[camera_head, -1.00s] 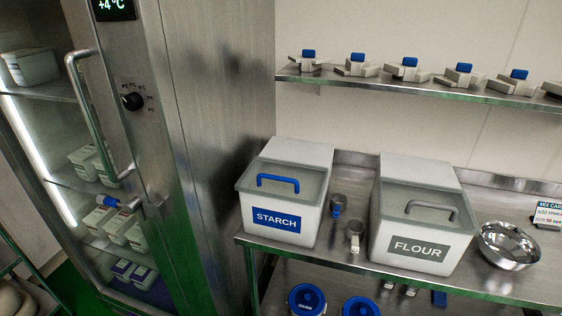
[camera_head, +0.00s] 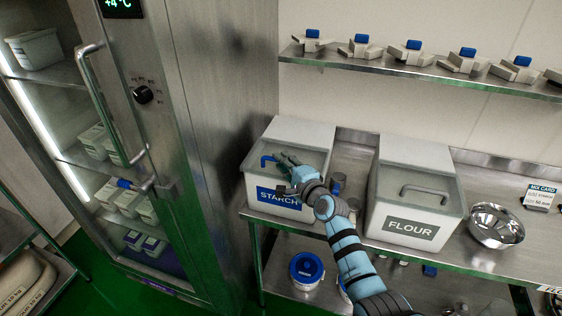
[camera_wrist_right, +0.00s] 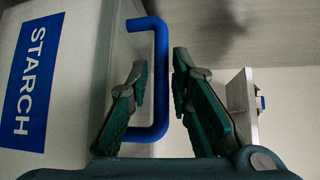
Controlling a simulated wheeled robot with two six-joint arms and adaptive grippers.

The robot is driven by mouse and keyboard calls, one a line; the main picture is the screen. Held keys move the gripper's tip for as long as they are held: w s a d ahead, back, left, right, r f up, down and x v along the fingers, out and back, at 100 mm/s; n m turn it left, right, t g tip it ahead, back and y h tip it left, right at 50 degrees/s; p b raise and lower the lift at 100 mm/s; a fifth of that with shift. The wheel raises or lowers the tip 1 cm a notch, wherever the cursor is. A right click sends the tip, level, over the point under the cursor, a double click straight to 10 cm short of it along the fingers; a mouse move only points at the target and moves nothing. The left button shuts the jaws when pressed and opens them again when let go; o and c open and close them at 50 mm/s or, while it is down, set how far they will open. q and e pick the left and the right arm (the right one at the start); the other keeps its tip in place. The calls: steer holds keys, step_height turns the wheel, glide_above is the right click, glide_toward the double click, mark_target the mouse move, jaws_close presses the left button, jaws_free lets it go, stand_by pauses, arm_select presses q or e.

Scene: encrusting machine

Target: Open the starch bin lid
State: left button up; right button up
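The starch bin (camera_head: 301,131) is a white box with a blue STARCH label, standing on the steel table in the head view. Its sloping lid is down. The blue bar handle (camera_head: 266,160) on the lid is partly covered by my right gripper (camera_head: 284,172). In the right wrist view, the blue handle (camera_wrist_right: 161,55) passes between the two fingers of my right gripper (camera_wrist_right: 160,78). The fingers stand apart, one on each side of the bar, with gaps visible. The bin's label (camera_wrist_right: 31,82) shows at the left there. My left gripper is not in view.
The flour bin (camera_head: 417,158), with a grey handle, stands to the right. A steel bowl (camera_head: 495,226) is beyond it. A wall shelf (camera_head: 430,72) is above and a fridge (camera_head: 190,110) is left.

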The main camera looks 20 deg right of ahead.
steer(key=shift+w+a, duration=0.15)
steer(key=shift+w, duration=0.55)
jaws_close()
